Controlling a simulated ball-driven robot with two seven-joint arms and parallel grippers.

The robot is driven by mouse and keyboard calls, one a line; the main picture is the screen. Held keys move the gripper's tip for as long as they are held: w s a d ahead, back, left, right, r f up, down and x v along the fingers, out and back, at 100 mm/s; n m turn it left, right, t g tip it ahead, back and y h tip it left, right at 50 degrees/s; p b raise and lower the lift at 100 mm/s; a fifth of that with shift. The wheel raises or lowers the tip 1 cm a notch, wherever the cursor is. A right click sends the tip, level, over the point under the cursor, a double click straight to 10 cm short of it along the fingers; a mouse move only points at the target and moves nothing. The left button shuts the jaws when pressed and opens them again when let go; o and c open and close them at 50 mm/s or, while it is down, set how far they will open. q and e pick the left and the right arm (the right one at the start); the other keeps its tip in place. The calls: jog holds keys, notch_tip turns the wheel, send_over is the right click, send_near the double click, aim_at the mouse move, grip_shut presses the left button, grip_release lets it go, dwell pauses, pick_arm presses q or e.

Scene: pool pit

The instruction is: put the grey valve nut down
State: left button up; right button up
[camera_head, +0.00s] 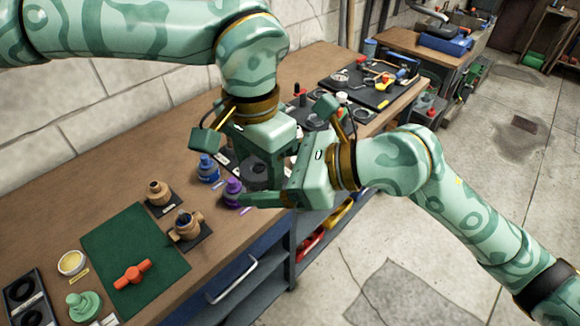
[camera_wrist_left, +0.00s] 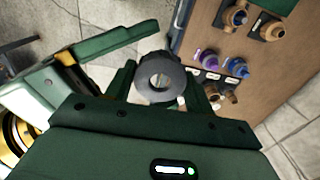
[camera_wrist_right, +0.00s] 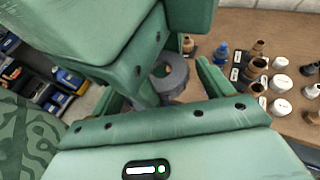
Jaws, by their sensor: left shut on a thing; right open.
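The grey valve nut (camera_wrist_left: 160,79) is a thick ring with a round hole. My left gripper (camera_head: 262,165) is shut on it and holds it up near the bench's front edge. The nut also shows in the right wrist view (camera_wrist_right: 176,76), partly covered by my left gripper. In the head view the nut (camera_head: 254,174) is dark and partly hidden between the grippers. My right gripper (camera_head: 282,183) is open close beside it. In the right wrist view its fingers (camera_wrist_right: 178,92) stand either side of the nut; I cannot tell whether they touch it.
The wooden bench (camera_head: 110,195) carries a green mat (camera_head: 150,235) with an orange-red handle (camera_head: 132,273). Brown fittings (camera_head: 186,225), a blue piece (camera_head: 208,168) and a purple piece (camera_head: 233,188) stand nearby. A dark tray (camera_head: 375,88) of parts lies farther back. Bare wood shows left of the mat.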

jog(key=shift+a, duration=0.15)
jog(key=c, duration=1)
pick_arm(q)
jog(key=o, duration=1.1)
pick_arm(e)
jog(key=shift+c, duration=0.2)
